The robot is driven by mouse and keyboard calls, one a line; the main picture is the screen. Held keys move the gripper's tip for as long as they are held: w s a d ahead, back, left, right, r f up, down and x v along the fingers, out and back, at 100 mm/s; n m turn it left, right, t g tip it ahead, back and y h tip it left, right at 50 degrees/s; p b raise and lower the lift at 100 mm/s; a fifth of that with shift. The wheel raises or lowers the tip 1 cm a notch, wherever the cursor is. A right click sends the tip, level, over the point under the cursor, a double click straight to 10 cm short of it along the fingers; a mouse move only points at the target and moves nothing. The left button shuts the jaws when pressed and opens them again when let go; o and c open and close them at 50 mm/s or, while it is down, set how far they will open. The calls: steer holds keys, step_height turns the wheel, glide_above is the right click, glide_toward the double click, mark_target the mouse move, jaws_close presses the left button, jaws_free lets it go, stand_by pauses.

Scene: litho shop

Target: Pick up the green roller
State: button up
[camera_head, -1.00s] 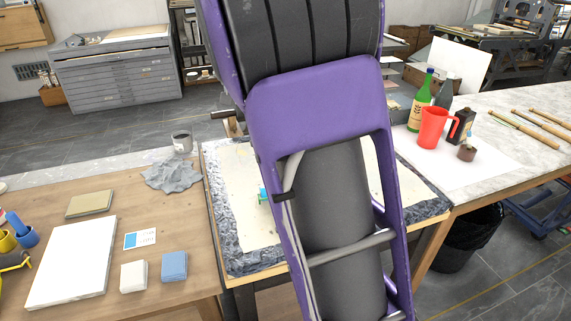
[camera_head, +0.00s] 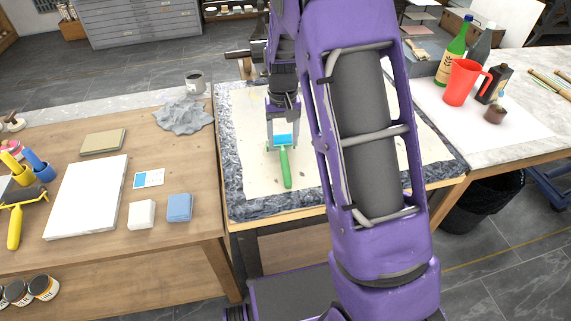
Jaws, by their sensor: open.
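The green roller (camera_head: 286,168) lies on the pale sheet of the stone slab (camera_head: 240,190) at the middle of the view. Its green handle points towards me, and its blue roller part lies at the far end. My gripper (camera_head: 283,142) is above the blue part, pointing down, with its two fingers apart on either side of it. I cannot tell how high the fingertips are over the sheet. My purple arm hides the right part of the slab.
On the left table are a white block (camera_head: 88,198), small white and blue blocks, a grey rag (camera_head: 184,116) and a yellow roller (camera_head: 15,225). On the right table stand a red jug (camera_head: 461,83), a green bottle (camera_head: 451,58) and a dark can (camera_head: 493,85).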

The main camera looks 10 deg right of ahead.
mark_target(285, 160)
step_height(285, 160, down, 10)
steer(key=shift+s+d+r, duration=0.1)
steer(key=shift+d+r, duration=0.05)
steer(key=shift+r, duration=0.1)
jaws_close()
stand_by(0.5)
